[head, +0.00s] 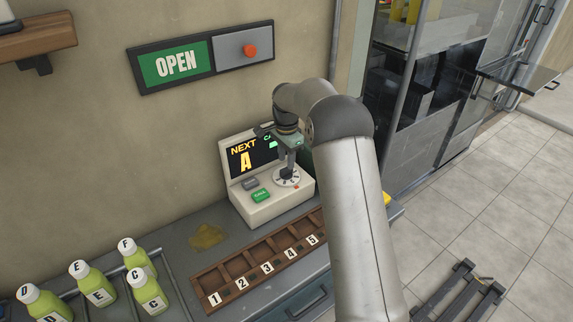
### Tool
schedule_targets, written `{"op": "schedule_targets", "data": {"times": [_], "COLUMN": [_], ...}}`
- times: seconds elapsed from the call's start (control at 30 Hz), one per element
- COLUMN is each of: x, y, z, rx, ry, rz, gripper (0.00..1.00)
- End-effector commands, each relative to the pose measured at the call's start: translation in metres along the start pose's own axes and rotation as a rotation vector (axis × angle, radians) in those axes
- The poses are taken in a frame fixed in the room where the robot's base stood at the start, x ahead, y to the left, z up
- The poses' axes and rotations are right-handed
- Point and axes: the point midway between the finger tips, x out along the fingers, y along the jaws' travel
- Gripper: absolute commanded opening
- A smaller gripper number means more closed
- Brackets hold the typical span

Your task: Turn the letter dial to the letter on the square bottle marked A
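The letter dial (287,180) is a round pale disc with a dark knob on the sloped front of a cream console. The console's black screen (246,160) shows a large yellow A. My gripper (289,168) points down at the dial, with its fingers at or just above the knob. Whether they touch or grip the knob is too small to tell. The letter the dial points to is not readable. Square green bottles with white caps stand at lower left, marked D (42,301), E (95,287), F (138,259) and C (148,290). I see no bottle marked A.
A green button (261,196) and a grey button (250,184) sit left of the dial. A wooden rack (240,285) with numbered slots lies in front, partly hidden by my arm. An OPEN sign (176,64) hangs on the wall above.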

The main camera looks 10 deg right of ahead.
Motion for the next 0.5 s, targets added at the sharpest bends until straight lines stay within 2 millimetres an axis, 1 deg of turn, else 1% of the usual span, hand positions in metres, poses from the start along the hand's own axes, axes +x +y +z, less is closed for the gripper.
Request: {"op": "schedule_targets", "data": {"times": [0.03,0.1,0.2,0.3,0.5], "x": [0.008,0.018,0.028,0.034,0.036], "y": [0.001,0.0,0.0,0.0,0.0], "z": [0.001,0.001,0.001,0.0,0.0], "rx": [0.0,0.0,0.0,0.0,0.0], "ry": [-0.002,-0.002,-0.002,-0.001,0.0], "rz": [0.003,0.002,0.0,0.0,-0.001], "gripper": [0.34,0.34,0.34,0.34,0.34]}}
